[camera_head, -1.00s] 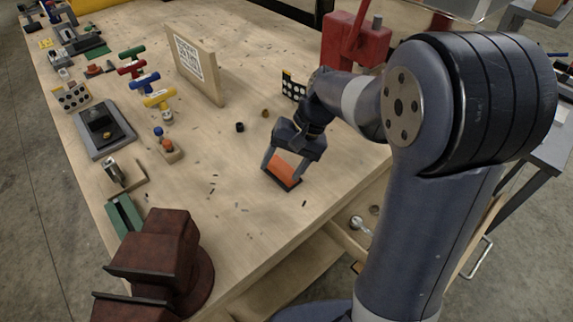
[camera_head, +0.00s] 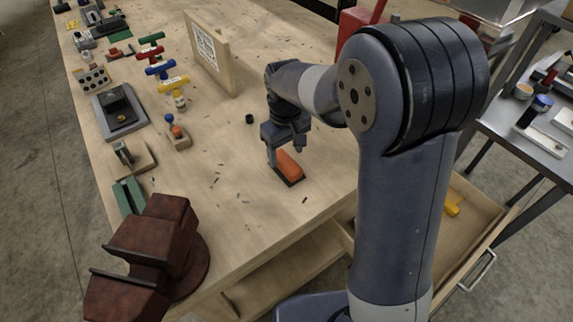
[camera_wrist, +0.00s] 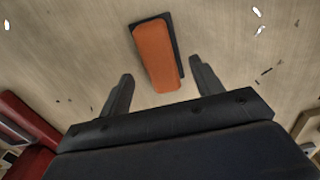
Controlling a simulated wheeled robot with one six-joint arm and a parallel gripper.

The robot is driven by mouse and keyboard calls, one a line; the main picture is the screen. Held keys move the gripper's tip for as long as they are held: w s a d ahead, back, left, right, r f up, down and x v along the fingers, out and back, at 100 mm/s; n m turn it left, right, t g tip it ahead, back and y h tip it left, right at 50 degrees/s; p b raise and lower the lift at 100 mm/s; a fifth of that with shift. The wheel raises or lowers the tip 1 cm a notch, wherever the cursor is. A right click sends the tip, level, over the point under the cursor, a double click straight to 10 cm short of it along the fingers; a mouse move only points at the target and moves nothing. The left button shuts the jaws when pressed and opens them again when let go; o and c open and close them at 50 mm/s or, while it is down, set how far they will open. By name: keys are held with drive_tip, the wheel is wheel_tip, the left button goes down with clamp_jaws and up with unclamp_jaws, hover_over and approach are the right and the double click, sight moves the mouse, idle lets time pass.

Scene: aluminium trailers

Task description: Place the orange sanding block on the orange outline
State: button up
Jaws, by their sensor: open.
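The orange sanding block (camera_head: 290,165) lies flat on the wooden table near its right front edge, with a dark layer showing along its sides. In the wrist view the block (camera_wrist: 157,57) lies ahead of and partly between the two fingers, with clear gaps on both sides. My gripper (camera_head: 284,153) is open and empty, just behind and above the block. Its fingers also show in the wrist view (camera_wrist: 161,69). No orange outline can be made out in either view; whether it lies under the block cannot be told.
A dark red vise (camera_head: 150,262) stands at the front left table corner. A wooden board with a printed code (camera_head: 222,75) stands behind. T-handled tools (camera_head: 172,85) and a small wooden holder (camera_head: 179,140) are at left. An open drawer (camera_head: 455,235) sticks out at right.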

sight(287, 161)
wheel_tip(287, 161, down, 4)
drive_tip(key=shift+s+f, duration=0.1)
drive_tip(key=shift+c, duration=0.3)
drive_tip(key=c, duration=0.8)
